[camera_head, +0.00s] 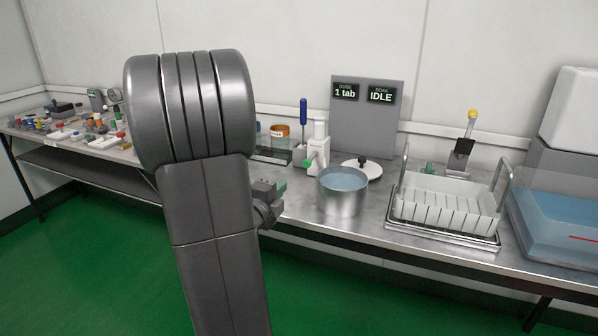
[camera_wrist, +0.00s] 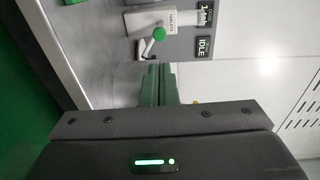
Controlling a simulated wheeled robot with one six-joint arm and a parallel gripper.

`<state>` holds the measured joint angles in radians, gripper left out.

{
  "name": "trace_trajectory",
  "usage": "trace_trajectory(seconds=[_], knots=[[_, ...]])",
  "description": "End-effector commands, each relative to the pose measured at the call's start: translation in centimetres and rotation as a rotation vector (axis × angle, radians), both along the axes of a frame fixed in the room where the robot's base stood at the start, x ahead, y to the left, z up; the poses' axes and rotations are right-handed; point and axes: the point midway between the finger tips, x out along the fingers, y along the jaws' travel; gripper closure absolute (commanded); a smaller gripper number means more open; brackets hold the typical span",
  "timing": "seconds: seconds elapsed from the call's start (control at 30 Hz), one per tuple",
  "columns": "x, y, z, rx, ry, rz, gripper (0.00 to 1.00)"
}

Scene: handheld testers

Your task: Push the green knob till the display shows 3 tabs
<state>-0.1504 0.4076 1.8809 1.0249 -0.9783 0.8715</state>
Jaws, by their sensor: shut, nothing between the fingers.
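The green knob (camera_head: 307,163) sits low on the front of a white tablet dispenser (camera_head: 319,148). In the wrist view the knob (camera_wrist: 159,34) is in clear sight, beyond my fingertips, on the dispenser (camera_wrist: 165,20) labelled TABLETS. The dose display (camera_head: 345,92) on the grey panel reads 1 tab. My gripper (camera_wrist: 158,72) has green fingers, shut with nothing between them, pointing towards the knob with a gap left. In the head view my gripper (camera_head: 281,187) is partly hidden by my arm, left of and a little below the knob.
A second display (camera_head: 381,95) reads IDLE. A metal pot of water (camera_head: 343,192) stands right of the dispenser, near the bench front. A blue screwdriver (camera_head: 303,116) stands behind the dispenser. A white rack (camera_head: 445,207) and a blue water bath (camera_head: 560,225) are further right.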

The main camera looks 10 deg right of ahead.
Motion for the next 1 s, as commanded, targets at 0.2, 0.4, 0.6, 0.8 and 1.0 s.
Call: trace_trajectory(seconds=[0.2, 0.4, 0.6, 0.8, 1.0], knots=[[1.6, -1.3, -0.1, 0.000, 0.000, -0.002, 1.00], [5.0, -3.8, -0.4, 0.000, 0.000, -0.003, 1.00], [8.3, -6.3, -0.6, -0.001, 0.001, -0.002, 1.00], [10.5, -7.8, -0.6, -0.001, 0.001, 0.000, 1.00], [11.2, -8.3, -0.7, 0.000, 0.001, 0.001, 1.00]])
